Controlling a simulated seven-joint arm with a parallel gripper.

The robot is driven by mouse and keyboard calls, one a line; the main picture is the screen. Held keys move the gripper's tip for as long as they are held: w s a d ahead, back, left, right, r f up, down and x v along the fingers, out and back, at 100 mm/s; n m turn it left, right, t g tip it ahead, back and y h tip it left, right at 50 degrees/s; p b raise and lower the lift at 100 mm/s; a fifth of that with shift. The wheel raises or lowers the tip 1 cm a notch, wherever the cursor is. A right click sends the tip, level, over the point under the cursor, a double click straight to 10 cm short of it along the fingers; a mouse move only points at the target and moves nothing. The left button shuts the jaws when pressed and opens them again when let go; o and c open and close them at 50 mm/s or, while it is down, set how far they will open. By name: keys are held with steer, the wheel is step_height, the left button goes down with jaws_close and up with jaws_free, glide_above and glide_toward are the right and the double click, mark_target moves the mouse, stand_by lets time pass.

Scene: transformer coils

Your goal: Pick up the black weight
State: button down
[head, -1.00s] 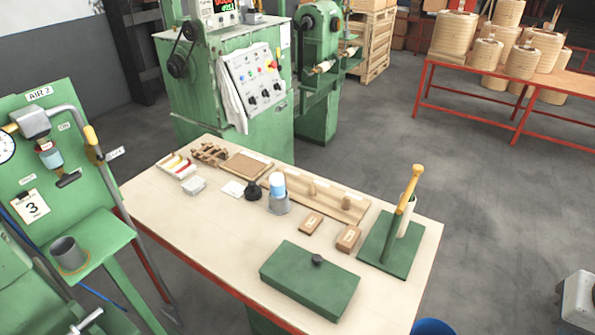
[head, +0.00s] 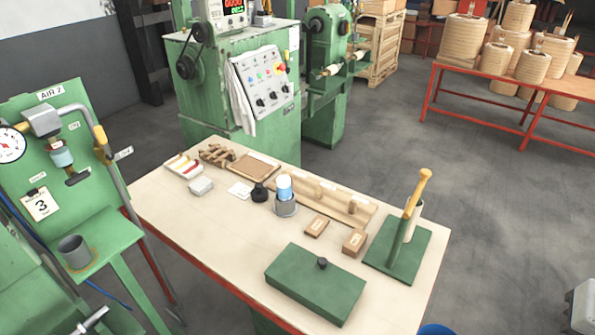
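The black weight (head: 259,193) is a small dark piece with a knob-like top. It stands upright on the pale workbench (head: 194,229), just left of a grey cup (head: 285,207) with a blue and white roll in it. A small white card (head: 239,190) lies to its left. The weight is in plain view and nothing holds it. My gripper is not in view.
A green box with a black knob (head: 316,284) and a green stand with a wooden-handled tool (head: 399,252) take up the front right. Two small wooden blocks (head: 355,241) lie behind the box. A wooden pegged rack (head: 338,201) runs behind the cup. The bench's front left is clear.

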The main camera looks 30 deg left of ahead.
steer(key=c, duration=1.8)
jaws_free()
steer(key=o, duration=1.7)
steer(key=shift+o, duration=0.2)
